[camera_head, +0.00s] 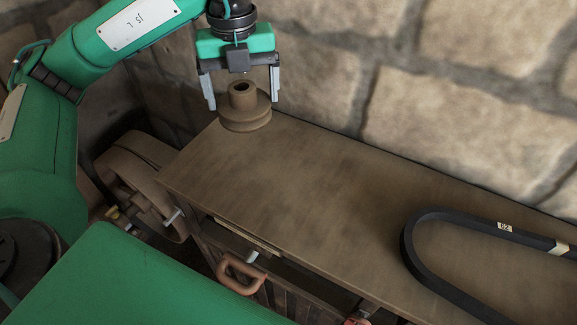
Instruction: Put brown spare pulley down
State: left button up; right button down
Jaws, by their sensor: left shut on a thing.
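The brown spare pulley (245,121) is a stepped, grooved wheel with a hub and a dark bore on top. It is upright at the far left end of the wooden bench top (300,190). My left gripper (243,103) comes down from above with one grey finger on each side of the pulley, shut on it. The pulley's underside is hidden, so I cannot tell whether it touches the bench or hangs just above it. My right gripper is not in view.
A black belt loop (422,222) with a pale label lies on the right of the bench. A stone wall (470,110) stands close behind. A brown handle (240,277) juts out at the bench front. The middle of the bench top is clear.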

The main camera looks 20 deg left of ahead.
pick_arm(q)
jog(key=shift+w+r+n, duration=0.15)
jog(key=shift+r+n, duration=0.1)
jog(key=shift+n, duration=0.05)
jog(key=shift+f, duration=0.25)
jog(key=shift+a+f+p, duration=0.1)
jog(key=shift+f+p, duration=0.75)
jog(key=shift+f, duration=8.85)
jog(key=shift+f, duration=0.15)
jog(key=o, duration=1.7)
jog(key=shift+o, duration=0.2)
